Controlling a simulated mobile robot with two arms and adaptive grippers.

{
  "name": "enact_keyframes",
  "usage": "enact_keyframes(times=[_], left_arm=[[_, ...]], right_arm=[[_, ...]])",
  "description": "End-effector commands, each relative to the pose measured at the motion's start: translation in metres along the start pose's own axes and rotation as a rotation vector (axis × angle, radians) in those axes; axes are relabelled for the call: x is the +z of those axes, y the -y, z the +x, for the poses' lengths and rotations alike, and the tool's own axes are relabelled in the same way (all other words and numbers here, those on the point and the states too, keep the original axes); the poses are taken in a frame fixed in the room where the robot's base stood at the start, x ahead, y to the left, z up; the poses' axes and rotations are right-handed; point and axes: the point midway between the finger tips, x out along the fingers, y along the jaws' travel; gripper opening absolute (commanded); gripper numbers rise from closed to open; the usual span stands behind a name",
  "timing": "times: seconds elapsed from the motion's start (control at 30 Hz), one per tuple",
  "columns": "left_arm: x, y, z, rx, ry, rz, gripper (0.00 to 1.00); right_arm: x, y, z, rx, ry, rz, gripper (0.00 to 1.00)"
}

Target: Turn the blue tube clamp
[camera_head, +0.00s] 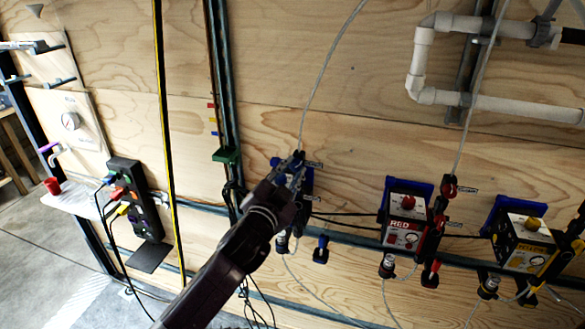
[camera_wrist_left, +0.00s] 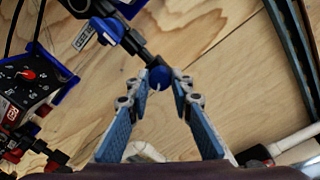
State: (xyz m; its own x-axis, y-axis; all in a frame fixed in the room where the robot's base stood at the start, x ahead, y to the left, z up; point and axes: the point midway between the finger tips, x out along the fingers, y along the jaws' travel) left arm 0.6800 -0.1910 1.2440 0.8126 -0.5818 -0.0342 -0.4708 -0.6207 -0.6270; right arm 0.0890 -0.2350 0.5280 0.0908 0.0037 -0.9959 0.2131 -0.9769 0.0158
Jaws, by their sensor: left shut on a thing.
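A thin clear tube (camera_head: 302,125) runs up from there. My right gripper is in neither view.
A red-labelled unit (camera_head: 404,230) and a yellow one (camera_head: 523,251) are mounted to the right, with cables between. White pipe (camera_head: 423,65) is at upper right. A power strip (camera_head: 136,200) hangs left. A dark vertical rail (camera_head: 222,110) stands left of my gripper.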

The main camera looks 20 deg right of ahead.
Motion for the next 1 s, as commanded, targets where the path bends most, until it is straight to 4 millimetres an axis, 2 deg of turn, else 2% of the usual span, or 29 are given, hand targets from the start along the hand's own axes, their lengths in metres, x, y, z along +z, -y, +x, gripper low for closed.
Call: enact_keyframes(times=[0.5,0.7,1.0], left_arm=[[0.0,0.0,0.0,-0.003,0.022,0.459,0.0],[0.001,0.0,0.0,-0.004,0.028,0.58,0.0],[0.001,0.0,0.0,-0.005,0.032,0.67,0.0]], right_arm=[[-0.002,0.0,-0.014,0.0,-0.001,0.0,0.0],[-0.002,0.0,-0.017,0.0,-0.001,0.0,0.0],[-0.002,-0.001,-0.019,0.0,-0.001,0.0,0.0]])
